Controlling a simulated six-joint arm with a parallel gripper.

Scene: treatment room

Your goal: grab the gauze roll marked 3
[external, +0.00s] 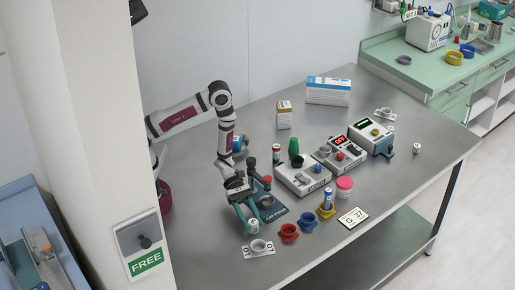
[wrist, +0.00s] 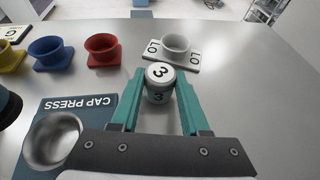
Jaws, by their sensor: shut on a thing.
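The gauze roll marked 3 (wrist: 159,82) is a small white cylinder with a dark 3 on its top and side. In the wrist view it sits between the tips of the teal fingers of my gripper (wrist: 158,90), which is shut on it. In the external view the roll (external: 253,226) shows at the end of my gripper (external: 247,221), near the table's front edge. Whether it touches the table I cannot tell.
A white cup on a plate marked LO (wrist: 175,48) stands just beyond the roll. Red (wrist: 102,48) and blue (wrist: 50,51) cups stand to its left in the wrist view. The CAP PRESS (wrist: 62,118) is close beside my gripper. Bare table lies right.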

